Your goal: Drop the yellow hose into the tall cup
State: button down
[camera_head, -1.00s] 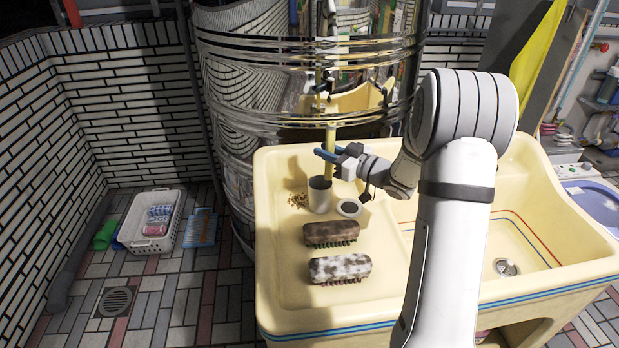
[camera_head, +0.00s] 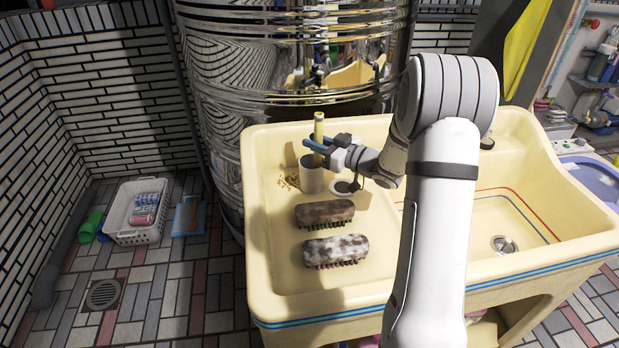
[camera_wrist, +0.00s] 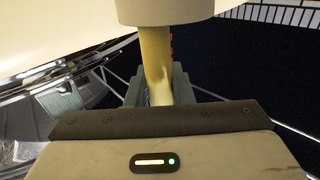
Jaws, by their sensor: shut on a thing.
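The yellow hose (camera_head: 318,127) is a short upright tube. My gripper (camera_head: 316,144), with blue fingers, is shut on it just above the tall cup. The tall cup (camera_head: 311,179) is a pale cylinder standing on the sink's left ledge. The hose's lower end meets the cup's mouth and is hidden there, so its depth inside cannot be told. In the wrist view, the hose (camera_wrist: 156,60) runs from between my fingers (camera_wrist: 157,88) and disappears behind the wall of the cup (camera_wrist: 165,11).
Two brushes, one brown (camera_head: 324,214) and one white-spotted (camera_head: 336,250), lie in front. A shiny metal tank (camera_head: 215,80) stands behind the cream sink (camera_head: 268,280).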

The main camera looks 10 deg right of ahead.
jog(key=c, duration=1.2)
grip_release()
jog(key=shift+s, duration=0.1)
jog(key=v, duration=0.7)
jog(key=shift+s+d, duration=0.3)
jog(key=shift+r, duration=0.1)
